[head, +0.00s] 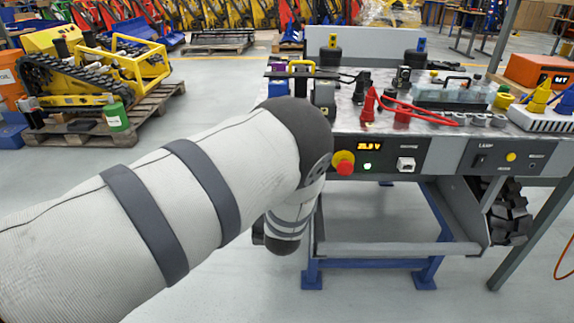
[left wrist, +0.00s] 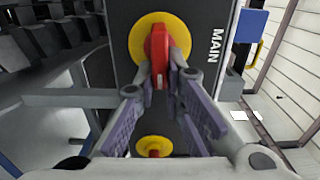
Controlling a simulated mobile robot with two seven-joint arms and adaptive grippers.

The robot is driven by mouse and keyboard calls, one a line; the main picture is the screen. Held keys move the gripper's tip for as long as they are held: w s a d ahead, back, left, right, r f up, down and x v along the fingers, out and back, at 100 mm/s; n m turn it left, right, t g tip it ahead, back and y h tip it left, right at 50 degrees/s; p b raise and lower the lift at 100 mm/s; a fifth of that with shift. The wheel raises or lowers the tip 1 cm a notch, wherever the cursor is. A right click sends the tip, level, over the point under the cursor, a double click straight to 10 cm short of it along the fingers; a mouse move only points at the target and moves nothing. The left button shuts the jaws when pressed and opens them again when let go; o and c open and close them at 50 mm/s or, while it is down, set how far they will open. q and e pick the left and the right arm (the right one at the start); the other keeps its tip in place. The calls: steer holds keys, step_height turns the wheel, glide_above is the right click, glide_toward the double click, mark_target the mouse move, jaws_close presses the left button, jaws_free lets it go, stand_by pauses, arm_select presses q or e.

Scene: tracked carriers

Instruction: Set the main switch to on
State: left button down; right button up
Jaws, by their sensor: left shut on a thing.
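The main switch is a red handle (left wrist: 158,50) on a round yellow plate (left wrist: 181,37), on a dark panel (left wrist: 205,75) lettered MAIN, in the left wrist view. The handle's long side runs up and down in that picture, along the line of the lettering. My left gripper (left wrist: 164,79) has its fingertips closed on the near end of the handle, one on each side. In the head view my left arm covers the switch and its gripper. My right gripper is in neither view.
Red leads (head: 418,110) and connectors crowd the bench top. A low shelf (head: 400,248) lies below.

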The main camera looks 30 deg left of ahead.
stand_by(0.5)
arm_select(q)
steer(key=c, duration=1.7)
jaws_free()
steer(key=shift+s, duration=0.15)
steer(key=v, duration=1.2)
steer(key=shift+a, duration=0.1)
